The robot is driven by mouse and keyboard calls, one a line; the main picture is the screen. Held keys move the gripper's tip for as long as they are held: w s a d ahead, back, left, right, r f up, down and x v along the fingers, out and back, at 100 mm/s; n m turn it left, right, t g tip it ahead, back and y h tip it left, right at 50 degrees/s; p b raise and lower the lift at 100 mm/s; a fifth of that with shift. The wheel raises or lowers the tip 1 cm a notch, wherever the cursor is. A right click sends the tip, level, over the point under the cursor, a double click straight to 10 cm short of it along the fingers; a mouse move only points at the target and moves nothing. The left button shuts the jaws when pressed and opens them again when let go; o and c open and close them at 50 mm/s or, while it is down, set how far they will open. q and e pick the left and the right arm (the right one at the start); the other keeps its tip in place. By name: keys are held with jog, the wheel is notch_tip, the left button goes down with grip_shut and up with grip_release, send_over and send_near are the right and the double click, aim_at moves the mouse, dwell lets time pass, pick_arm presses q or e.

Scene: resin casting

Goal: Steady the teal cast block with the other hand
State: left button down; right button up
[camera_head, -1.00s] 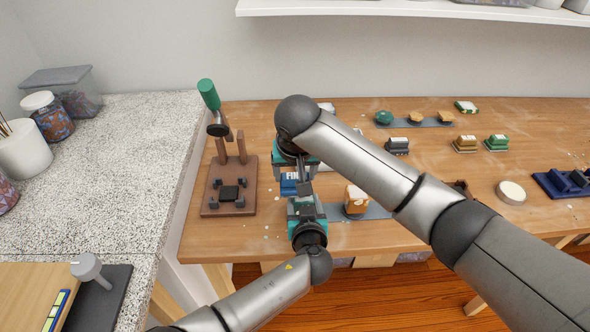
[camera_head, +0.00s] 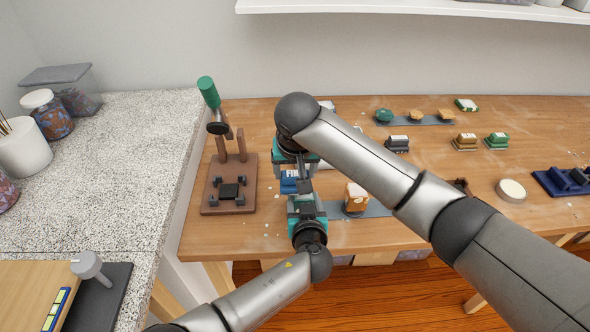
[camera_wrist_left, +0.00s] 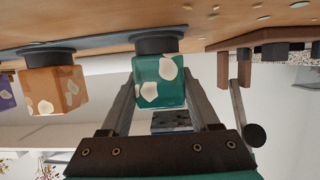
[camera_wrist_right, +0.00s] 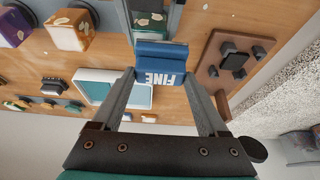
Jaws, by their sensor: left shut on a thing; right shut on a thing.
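The teal cast block (camera_wrist_left: 158,94), with pale flecks, stands on a dark round stand between the fingers of my left gripper (camera_wrist_left: 160,78). My left gripper is shut on it. In the head view this block is mostly hidden by my grippers. My right gripper (camera_wrist_right: 158,78) is shut on a blue block (camera_wrist_right: 161,52) marked FINE. The blue block also shows in the head view (camera_head: 290,183), just beyond my left gripper (camera_head: 306,208). In the right wrist view part of the teal block (camera_wrist_right: 148,20) shows close to the blue block; I cannot tell whether they touch.
A brown press (camera_head: 230,203) with a green handle stands just left of my grippers. An orange cast block (camera_head: 356,198) stands close on the right. Several sanding blocks and a round pale tin (camera_head: 511,191) lie farther right. A speckled counter (camera_head: 110,170) is at the left.

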jog(key=shift+f, duration=1)
jog(key=shift+w+d+r, duration=0.1)
jog(key=shift+d, duration=1.9)
jog(key=shift+a, duration=2)
